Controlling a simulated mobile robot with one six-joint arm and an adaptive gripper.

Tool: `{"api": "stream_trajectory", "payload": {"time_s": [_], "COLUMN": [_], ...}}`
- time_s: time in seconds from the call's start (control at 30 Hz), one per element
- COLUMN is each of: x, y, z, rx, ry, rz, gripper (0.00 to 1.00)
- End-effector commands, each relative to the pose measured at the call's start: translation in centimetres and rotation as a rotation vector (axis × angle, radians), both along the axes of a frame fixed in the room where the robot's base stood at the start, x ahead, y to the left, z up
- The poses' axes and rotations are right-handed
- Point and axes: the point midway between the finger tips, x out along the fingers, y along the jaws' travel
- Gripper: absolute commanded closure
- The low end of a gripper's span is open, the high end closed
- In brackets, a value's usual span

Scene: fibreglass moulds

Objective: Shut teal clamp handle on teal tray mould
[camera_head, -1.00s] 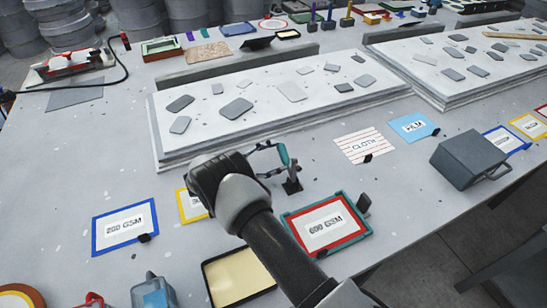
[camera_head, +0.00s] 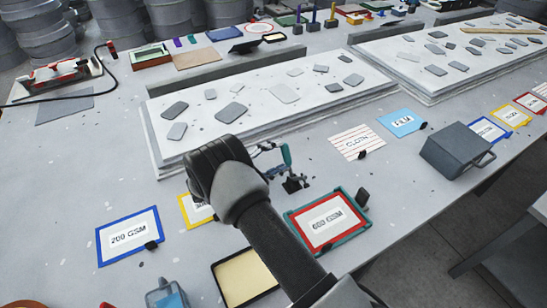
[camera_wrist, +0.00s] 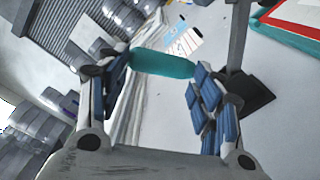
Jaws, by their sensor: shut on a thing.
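The teal clamp handle (camera_head: 286,154) stands up, tilted, above the dark clamp base (camera_head: 294,184) at the far edge of the teal tray mould (camera_head: 340,243). The mould has a red-bordered label inside its teal rim. My gripper (camera_head: 268,158) is at the handle, its fingers partly hidden behind my wrist. In the wrist view, the teal handle (camera_wrist: 163,64) lies crosswise between the blue-padded fingers of my gripper (camera_wrist: 160,76), which is shut on it. The dark clamp post (camera_wrist: 236,70) stands just right of the fingers, and a corner of the mould (camera_wrist: 268,22) shows at top right.
A white slab (camera_head: 290,118) with grey patches lies behind the gripper. A blue-framed label (camera_head: 128,236) and a yellow-framed one (camera_head: 194,212) lie left of my arm. A black-rimmed tray (camera_head: 245,275) is in front. A grey box (camera_head: 458,150) stands to the right.

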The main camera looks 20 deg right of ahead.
Motion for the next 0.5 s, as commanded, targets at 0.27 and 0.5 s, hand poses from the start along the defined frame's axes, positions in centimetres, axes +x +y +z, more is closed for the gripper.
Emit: {"api": "stream_trajectory", "payload": {"time_s": [0.27, 0.5], "x": [-0.02, 0.00], "y": [-0.03, -0.04], "z": [-0.06, -0.03], "rx": [-0.001, -0.001], "ry": [0.002, 0.002], "rz": [0.001, 0.001], "gripper": [0.38, 0.22]}}
